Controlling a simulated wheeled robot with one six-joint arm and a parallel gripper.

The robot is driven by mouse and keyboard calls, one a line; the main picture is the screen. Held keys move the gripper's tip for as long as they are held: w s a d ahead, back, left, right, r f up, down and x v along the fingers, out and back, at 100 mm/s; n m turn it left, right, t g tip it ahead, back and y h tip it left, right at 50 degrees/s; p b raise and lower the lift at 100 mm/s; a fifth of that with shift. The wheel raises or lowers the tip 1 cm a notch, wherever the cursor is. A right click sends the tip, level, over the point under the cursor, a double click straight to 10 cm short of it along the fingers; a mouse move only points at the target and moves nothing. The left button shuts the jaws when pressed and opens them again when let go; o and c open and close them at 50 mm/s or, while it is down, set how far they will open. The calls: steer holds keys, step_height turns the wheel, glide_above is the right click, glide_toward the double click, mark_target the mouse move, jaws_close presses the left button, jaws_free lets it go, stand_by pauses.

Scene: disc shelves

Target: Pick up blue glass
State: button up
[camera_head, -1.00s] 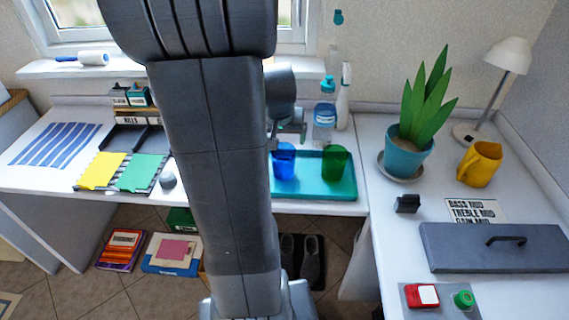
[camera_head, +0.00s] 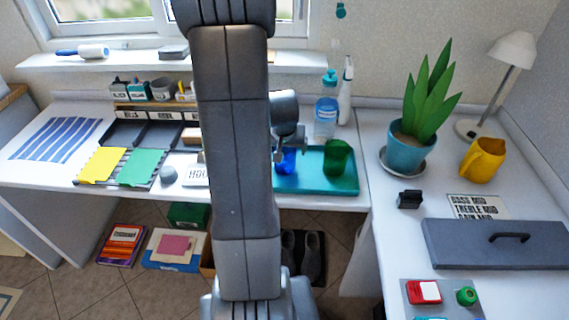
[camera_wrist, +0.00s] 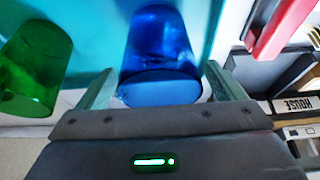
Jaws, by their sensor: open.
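The blue glass (camera_head: 287,160) stands on the teal tray (camera_head: 314,186), partly hidden behind my gripper (camera_head: 279,157) in the head view. In the wrist view the blue glass (camera_wrist: 160,55) lies between the two fingers of my gripper (camera_wrist: 160,88). The fingers are spread, one on each side of it, and I see no firm contact. The green glass (camera_head: 337,158) stands on the same tray to the right. It also shows at the left of the wrist view (camera_wrist: 35,68).
A water bottle (camera_head: 326,118) and a white spray bottle (camera_head: 346,92) stand behind the tray. A plant in a blue pot (camera_head: 407,153) and a yellow mug (camera_head: 482,160) are to the right. Desk organisers (camera_head: 147,132) stand left of my arm.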

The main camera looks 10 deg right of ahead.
steer(key=shift+f, duration=0.15)
steer(key=c, duration=1.6)
steer(key=shift+c, duration=0.4)
steer(key=shift+r, duration=0.25)
